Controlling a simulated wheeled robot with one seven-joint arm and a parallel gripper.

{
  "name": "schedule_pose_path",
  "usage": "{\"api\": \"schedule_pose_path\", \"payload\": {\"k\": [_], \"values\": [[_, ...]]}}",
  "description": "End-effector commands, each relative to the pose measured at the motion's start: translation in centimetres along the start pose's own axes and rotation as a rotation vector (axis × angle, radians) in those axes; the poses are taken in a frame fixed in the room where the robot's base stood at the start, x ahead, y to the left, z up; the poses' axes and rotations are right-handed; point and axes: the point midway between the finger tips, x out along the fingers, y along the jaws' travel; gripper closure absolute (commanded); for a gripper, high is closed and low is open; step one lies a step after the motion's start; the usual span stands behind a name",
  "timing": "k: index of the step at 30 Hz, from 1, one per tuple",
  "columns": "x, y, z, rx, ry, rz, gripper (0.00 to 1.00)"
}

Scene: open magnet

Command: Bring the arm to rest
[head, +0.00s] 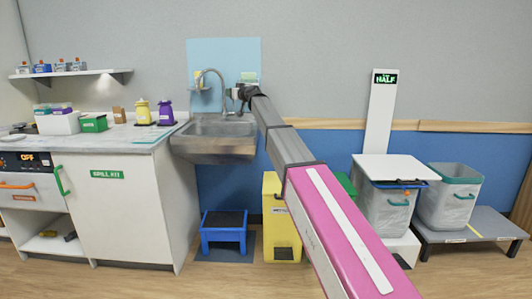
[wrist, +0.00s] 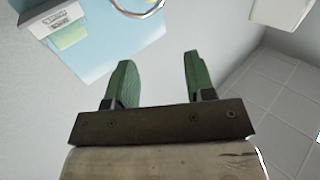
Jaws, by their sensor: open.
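My arm (head: 335,225) reaches out from the lower right of the head view, with a pink section and grey links. Its end, my gripper (head: 240,92), is small and dark beside the faucet (head: 207,75) and above the right side of the sink (head: 215,128). I cannot tell whether it touches the faucet. In the wrist view my gripper (wrist: 157,75) shows two green fingers spread apart with nothing between them.
A light blue wall panel (head: 225,52) is behind the gripper. A counter (head: 130,130) with containers stands left. Below are a blue step stool (head: 224,228) and a yellow bin (head: 272,192). Grey bins (head: 450,200) stand right. Open floor (head: 150,283) lies in front.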

Motion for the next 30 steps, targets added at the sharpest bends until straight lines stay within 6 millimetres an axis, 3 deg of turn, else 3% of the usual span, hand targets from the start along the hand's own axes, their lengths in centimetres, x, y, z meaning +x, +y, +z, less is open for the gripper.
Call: {"api": "schedule_pose_path", "payload": {"k": [10, 17, 20, 23, 30], "values": [[-2.7, 0.5, 5.8, 0.022, -0.090, -0.006, 0.50], [-6.0, 0.9, 11.9, 0.050, -0.194, -0.006, 0.50], [-8.2, 1.1, 15.7, 0.071, -0.260, -0.004, 0.50], [-11.4, 1.2, 20.6, 0.101, -0.352, 0.003, 0.50], [-21.3, 1.2, 32.9, 0.197, -0.614, 0.052, 0.50]]}}
